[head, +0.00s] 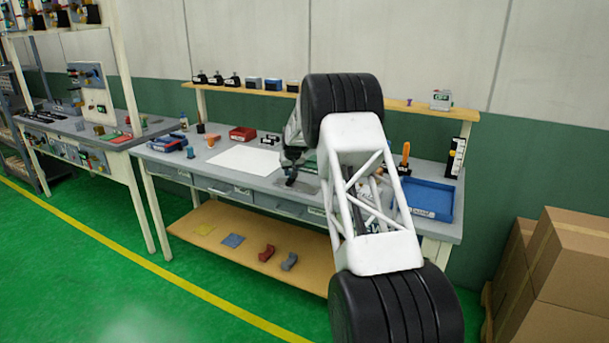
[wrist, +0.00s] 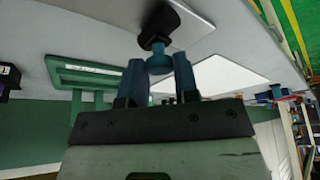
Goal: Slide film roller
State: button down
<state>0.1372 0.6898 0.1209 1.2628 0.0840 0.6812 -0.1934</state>
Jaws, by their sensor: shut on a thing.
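My gripper (head: 293,158) is over the middle of the workbench, partly hidden behind my own arm. In the wrist view, its two blue fingers (wrist: 159,78) are closed around the blue handle (wrist: 159,62) of a roller. The roller's dark head (wrist: 159,22) is beyond the fingertips, over a light grey panel (wrist: 110,14). In the head view the roller shows as a small dark shape (head: 291,181) just below the gripper, near the panel (head: 306,187). I cannot tell whether the roller touches the panel.
A white sheet (head: 244,160) lies to the left. A green frame (wrist: 90,75) stands close by in the wrist view. A blue tray (head: 430,200) is at the bench's right end. A red bin (head: 242,134) and small parts are at the back left. Cardboard boxes (head: 565,270) stand right.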

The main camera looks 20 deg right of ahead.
jog(key=w+a, duration=0.3)
jog(key=shift+w+a+r, duration=0.1)
jog(key=c, duration=0.8)
grip_release()
jog(key=shift+c, duration=0.2)
jog(key=shift+r, duration=0.1)
jog(key=v, duration=0.7)
jog(key=shift+r, duration=0.2)
